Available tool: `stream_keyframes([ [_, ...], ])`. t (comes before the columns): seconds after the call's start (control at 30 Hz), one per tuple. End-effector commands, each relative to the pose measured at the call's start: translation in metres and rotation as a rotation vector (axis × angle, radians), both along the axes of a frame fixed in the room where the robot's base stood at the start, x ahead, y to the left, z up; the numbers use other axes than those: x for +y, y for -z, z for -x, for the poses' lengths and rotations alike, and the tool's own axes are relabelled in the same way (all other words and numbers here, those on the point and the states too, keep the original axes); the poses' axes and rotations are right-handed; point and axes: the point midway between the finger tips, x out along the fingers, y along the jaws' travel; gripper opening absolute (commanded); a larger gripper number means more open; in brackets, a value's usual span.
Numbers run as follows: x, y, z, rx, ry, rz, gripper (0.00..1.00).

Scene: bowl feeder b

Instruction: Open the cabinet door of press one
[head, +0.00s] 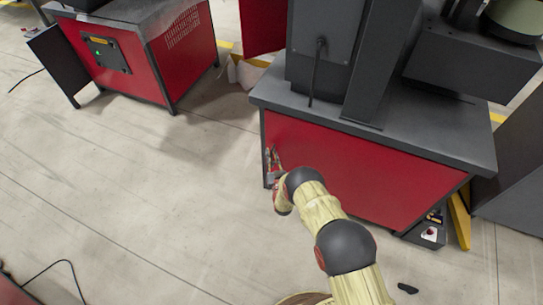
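A red cabinet (345,172) with a dark grey top stands right of centre. Its broad red front panel looks closed, flush with the dark frame. No label shows which press this is. My arm reaches up from the bottom of the picture. My gripper (272,160) is at the left end of the red front, close to the dark corner post. The gripper is small here, and I cannot tell whether its fingers are open, shut or touching the panel. Any handle at that spot is hidden or too small to make out.
A second red cabinet (150,55) stands at upper left, with a dark panel (55,62) swung out at its left. A small box with a red button (430,234) sits by the near cabinet's right corner, beside a yellow bar (459,220).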

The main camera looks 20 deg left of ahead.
Motion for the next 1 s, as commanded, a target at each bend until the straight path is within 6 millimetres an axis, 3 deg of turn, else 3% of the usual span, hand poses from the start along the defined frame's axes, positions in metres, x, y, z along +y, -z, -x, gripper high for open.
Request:
stream_keyframes([
  [0.3,0.0000,0.0001,0.0002,0.000,0.000,0.000,0.00],
  [1.0,-0.0003,0.0004,0.0009,0.001,0.000,0.000,0.00],
])
